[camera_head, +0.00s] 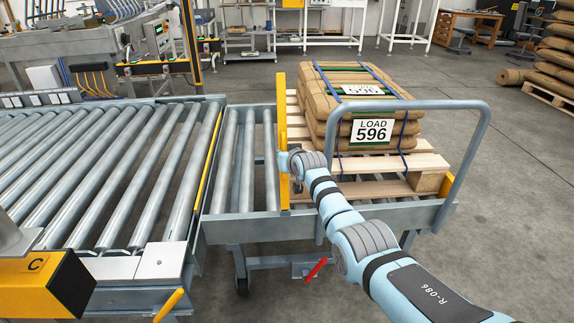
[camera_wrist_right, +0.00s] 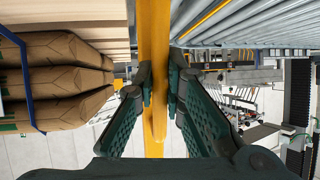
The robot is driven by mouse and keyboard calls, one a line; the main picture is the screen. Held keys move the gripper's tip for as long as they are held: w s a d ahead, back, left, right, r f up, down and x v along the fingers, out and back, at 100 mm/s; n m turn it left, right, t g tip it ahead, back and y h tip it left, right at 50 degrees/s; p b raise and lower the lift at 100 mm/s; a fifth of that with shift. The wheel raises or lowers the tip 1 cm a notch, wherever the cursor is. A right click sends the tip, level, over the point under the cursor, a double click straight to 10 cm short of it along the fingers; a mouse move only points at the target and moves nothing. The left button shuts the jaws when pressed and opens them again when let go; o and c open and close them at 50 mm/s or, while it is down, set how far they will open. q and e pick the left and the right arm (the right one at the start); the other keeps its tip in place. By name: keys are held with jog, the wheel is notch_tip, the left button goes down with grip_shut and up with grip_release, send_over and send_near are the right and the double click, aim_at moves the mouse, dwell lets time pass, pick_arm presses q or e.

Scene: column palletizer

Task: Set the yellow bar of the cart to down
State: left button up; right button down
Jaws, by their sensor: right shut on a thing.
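The cart's yellow bar (camera_head: 282,105) stands upright on the cart (camera_head: 245,216), between its bare rollers and the pallet load. My right arm reaches in from the right in the head view, with its wrist at the bar's middle. In the right wrist view my right gripper (camera_wrist_right: 158,88) has its two dark fingers on either side of the yellow bar (camera_wrist_right: 154,35) and is shut on it. The gripper's fingers are hard to make out in the head view. My left gripper is not in view.
A pallet (camera_head: 410,162) with stacked brown sacks (camera_head: 335,92) labelled LOAD 596 sits on the cart, right of the bar. A grey handle frame (camera_head: 478,140) rises at the cart's right end. A roller conveyor (camera_head: 110,165) adjoins on the left. A red lever (camera_head: 316,270) shows below.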

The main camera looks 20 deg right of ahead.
jog(key=c, duration=1.7)
grip_release()
jog(key=shift+f, duration=0.1)
jog(key=shift+o, duration=0.2)
jog(key=v, duration=1.2)
